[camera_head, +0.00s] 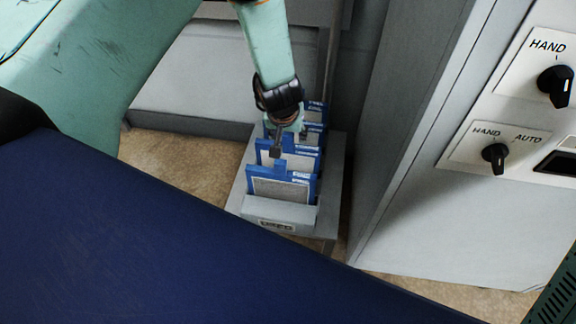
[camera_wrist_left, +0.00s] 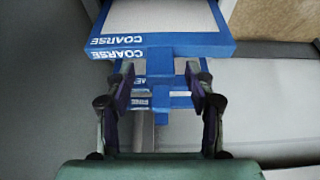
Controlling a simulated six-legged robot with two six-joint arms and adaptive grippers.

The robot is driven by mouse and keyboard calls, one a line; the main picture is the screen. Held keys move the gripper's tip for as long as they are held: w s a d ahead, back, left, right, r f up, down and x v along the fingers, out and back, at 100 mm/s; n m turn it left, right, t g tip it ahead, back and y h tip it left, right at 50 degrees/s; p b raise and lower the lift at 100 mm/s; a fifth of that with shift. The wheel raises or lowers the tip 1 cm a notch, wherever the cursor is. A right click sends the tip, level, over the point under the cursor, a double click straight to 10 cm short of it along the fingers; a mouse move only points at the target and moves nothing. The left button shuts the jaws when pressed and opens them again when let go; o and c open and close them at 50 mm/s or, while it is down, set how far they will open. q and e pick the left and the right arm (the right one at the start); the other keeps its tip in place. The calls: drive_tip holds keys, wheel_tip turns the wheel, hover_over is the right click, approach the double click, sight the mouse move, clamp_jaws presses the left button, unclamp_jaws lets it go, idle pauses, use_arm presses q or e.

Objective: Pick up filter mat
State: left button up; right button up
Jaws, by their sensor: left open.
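Several filter mats with blue frames and pale grey centres stand upright in a row in a grey rack (camera_head: 278,211). The front filter mat (camera_head: 281,189) faces me, with others behind it. In the left wrist view, a filter mat (camera_wrist_left: 158,47) with white COARSE lettering fills the top, and further blue frames lie behind it. My left gripper (camera_head: 283,146) points down over the row, close to the mats' top edges. In the wrist view, its open fingers (camera_wrist_left: 159,72) stand either side of a blue tab; whether they touch it I cannot tell. My right gripper is out of view.
A grey control cabinet (camera_head: 420,190) with HAND and AUTO knobs stands close on the right. A dark blue surface (camera_head: 150,240) covers the lower left. Grey machine panels lie behind the rack. Brown floor (camera_head: 180,160) shows left of it.

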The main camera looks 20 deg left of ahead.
use_arm(q)
drive_tip(key=shift+w+a+f, duration=0.1)
drive_tip(key=shift+w+f, duration=0.1)
drive_tip(key=shift+f, duration=0.35)
drive_tip(key=shift+r, duration=0.1)
drive_tip(key=shift+c, duration=0.5)
clamp_jaws()
